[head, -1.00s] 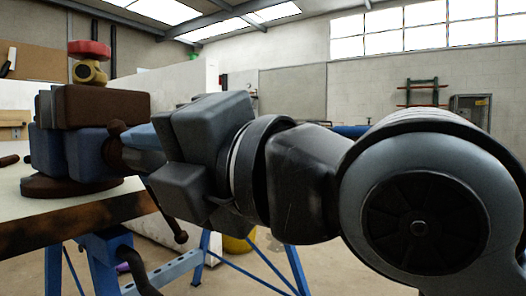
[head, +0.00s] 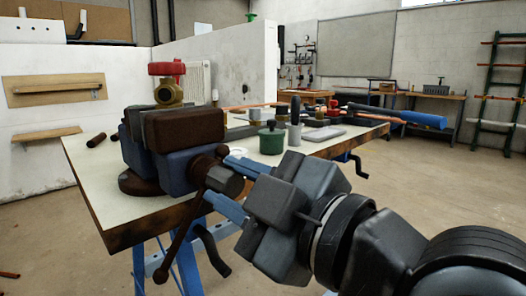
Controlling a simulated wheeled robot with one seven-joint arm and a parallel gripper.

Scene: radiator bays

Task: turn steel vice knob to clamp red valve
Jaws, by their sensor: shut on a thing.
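The blue vice body sits on the bench's left end. The steel vice knob (head: 224,181) faces me, with a dark tommy bar (head: 180,238) slanting down to the left. My gripper (head: 232,186) is shut on the knob, one blue finger above it and one below.
A black crank hangs below the front edge.

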